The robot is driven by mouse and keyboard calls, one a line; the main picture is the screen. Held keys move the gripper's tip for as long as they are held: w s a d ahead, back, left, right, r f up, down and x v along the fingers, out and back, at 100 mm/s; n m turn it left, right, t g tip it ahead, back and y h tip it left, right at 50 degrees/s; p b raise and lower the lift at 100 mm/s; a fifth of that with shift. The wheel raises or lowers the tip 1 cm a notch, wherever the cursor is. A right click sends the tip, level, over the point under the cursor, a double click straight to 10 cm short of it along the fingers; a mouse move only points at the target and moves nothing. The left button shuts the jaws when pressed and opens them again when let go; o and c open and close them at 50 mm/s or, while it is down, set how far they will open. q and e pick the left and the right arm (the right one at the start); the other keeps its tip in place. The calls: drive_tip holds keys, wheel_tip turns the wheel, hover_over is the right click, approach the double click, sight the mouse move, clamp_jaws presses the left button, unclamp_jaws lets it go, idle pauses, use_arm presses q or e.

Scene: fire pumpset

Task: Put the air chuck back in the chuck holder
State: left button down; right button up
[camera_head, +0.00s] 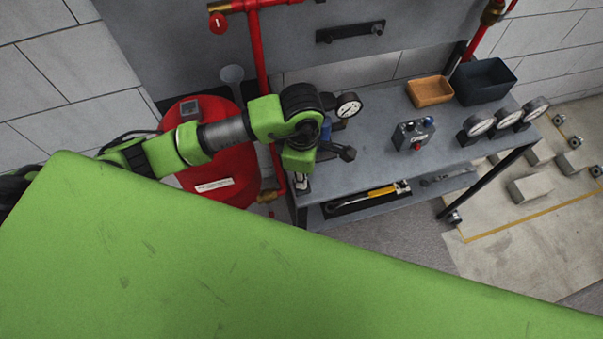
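My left arm comes in from the left, over a red tank, to the left end of the grey bench. My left gripper (338,152) is a small dark shape just past the green wrist, over the bench top; its fingers are too small and too hidden to tell open from shut. I cannot make out the air chuck or the chuck holder for certain. A round white gauge (348,105) stands right behind the wrist, and a blue part (326,131) shows beside it, partly hidden by the arm. My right gripper is not in view.
The bench (371,157) carries a control box (413,134), several gauges (480,125) at right, an orange tray (430,91) and a dark bin (485,82). A yellow-handled tool (382,191) lies below. The red tank (222,185) stands left. A large green surface blocks the foreground.

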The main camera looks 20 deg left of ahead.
use_arm(q)
drive_tip(key=shift+s+a+f, duration=0.1)
drive_tip(key=shift+s+f, duration=0.35)
drive_tip(key=shift+f, duration=0.15)
drive_tip(key=c, duration=2.1)
unclamp_jaws()
drive_tip(key=shift+c, duration=0.2)
drive_tip(key=shift+o, duration=1.1)
drive_tip(key=shift+w+f, duration=0.1)
drive_tip(key=shift+w, duration=0.3)
drive_tip(key=shift+r, duration=0.7)
wheel_tip(320, 180, up, 10)
drive_tip(key=shift+f+b, duration=0.1)
drive_tip(key=shift+b, duration=1)
drive_tip(key=shift+r, duration=0.65)
